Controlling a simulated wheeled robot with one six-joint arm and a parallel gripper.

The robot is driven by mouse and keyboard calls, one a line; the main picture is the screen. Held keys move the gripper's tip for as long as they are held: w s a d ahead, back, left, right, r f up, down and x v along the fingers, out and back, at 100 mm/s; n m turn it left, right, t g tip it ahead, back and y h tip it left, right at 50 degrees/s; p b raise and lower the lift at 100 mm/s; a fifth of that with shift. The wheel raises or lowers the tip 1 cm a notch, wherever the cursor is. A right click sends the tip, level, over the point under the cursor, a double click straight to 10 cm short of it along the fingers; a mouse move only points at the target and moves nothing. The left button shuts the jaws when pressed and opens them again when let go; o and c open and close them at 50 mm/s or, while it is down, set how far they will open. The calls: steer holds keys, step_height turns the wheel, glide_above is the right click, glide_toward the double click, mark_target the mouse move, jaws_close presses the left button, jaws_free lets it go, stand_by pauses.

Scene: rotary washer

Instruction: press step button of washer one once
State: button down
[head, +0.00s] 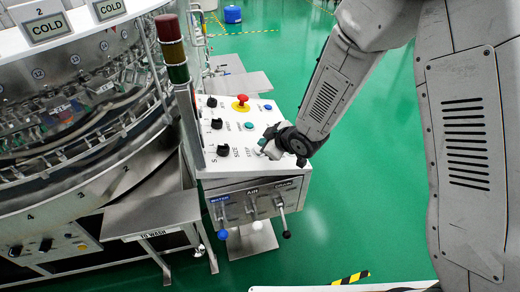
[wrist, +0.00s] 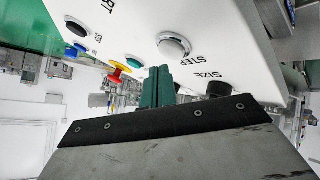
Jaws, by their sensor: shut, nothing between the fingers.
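The control panel (head: 231,172) of the washer is a white sloped box beside the round machine. The STEP button (wrist: 174,45) is a round pale button with a metal ring in the wrist view, its STEP label just beside it. In the head view my gripper hides most of that spot. My gripper (head: 264,146) hangs over the panel's right side near the STEP label. In the wrist view its green fingers (wrist: 157,86) are shut together and empty, with their tips close to the STEP button. I cannot tell whether they touch it.
A black SIZE knob (wrist: 219,88) sits near the fingers. A red emergency button (head: 240,102), a teal button (head: 249,125) and a blue button (head: 268,107) are on the panel. Levers (head: 252,208) hang below its front. A signal tower (head: 172,48) stands at its left. Green floor is open at right.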

steer(key=r, duration=0.2)
steer(key=d+r, duration=0.1)
steer(key=r, duration=0.2)
steer(key=shift+w+d, duration=0.15)
steer(key=shift+w, duration=0.05)
steer(key=shift+f, duration=0.1)
stand_by(0.4)
steer(key=s+d+f+h, duration=0.1)
steer(key=s+d+f+m+g+h, duration=0.1)
steer(key=d, duration=0.1)
steer(key=s+d+f+h, duration=0.1)
steer(key=d, duration=0.1)
steer(key=shift+f+m+g, duration=0.3)
steer(key=shift+f+m, duration=0.05)
steer(key=shift+m, duration=0.05)
steer(key=s+d+r+m+g+h, duration=0.5)
steer(key=s+d+r+m, duration=0.2)
steer(key=s+d+r, duration=0.75)
steer(key=s+d+r+m, duration=0.2)
steer(key=s+r, duration=0.3)
steer(key=s, duration=0.3)
steer(key=s+d+r+m+y, duration=0.1)
steer(key=s+d+r+m, duration=0.1)
steer(key=s+r, duration=0.3)
steer(key=s, duration=0.3)
steer(key=shift+s+d+r, duration=0.2)
steer(key=shift+s+d, duration=0.15)
steer(key=shift+d, duration=0.05)
